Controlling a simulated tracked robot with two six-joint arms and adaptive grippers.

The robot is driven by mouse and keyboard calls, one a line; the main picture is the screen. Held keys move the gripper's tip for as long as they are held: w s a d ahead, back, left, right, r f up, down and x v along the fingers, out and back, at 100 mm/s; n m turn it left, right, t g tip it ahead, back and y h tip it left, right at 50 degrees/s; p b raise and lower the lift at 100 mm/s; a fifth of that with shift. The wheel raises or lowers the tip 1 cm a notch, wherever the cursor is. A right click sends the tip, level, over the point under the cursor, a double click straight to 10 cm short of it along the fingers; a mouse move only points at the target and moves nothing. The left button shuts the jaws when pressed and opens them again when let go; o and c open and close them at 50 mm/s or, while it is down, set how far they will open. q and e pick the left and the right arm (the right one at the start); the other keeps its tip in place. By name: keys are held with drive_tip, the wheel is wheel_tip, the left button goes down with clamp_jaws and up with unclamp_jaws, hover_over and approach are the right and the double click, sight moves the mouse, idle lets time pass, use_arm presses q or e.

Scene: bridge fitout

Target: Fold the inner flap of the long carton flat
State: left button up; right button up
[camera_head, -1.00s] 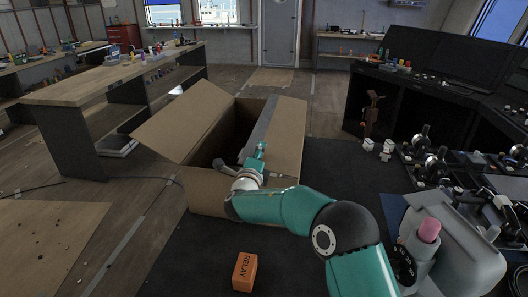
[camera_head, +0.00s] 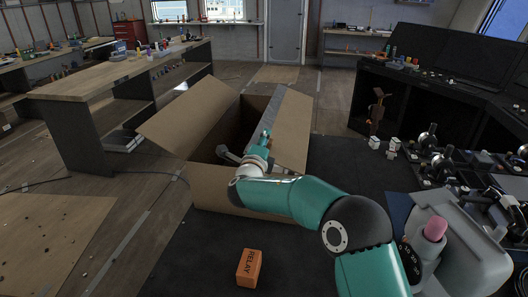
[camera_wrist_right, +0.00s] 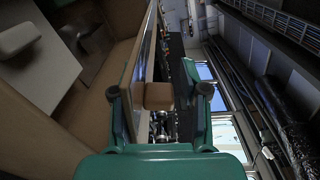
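The long cardboard carton (camera_head: 245,199) stands open on the dark mat. Its left flap (camera_head: 188,117) leans outward. On the right, a flap with a grey strip (camera_head: 285,112) along it rises beside the dark opening. My right gripper (camera_head: 250,147) is over the near end of the carton, by the opening. In the right wrist view my right gripper (camera_wrist_right: 160,97) has its fingers apart. A thin cardboard panel (camera_wrist_right: 140,62) stands between them, close to the left finger; I cannot tell whether they touch. My left gripper is not in view.
An orange relay box (camera_head: 249,268) lies on the mat in front of the carton. A workbench (camera_head: 105,82) stands at the left and a dark console (camera_head: 420,95) at the right. A grey device with a pink knob (camera_head: 462,255) is at the lower right.

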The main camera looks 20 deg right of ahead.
wheel_tip(320, 180, up, 7)
drive_tip(key=shift+f, duration=0.15)
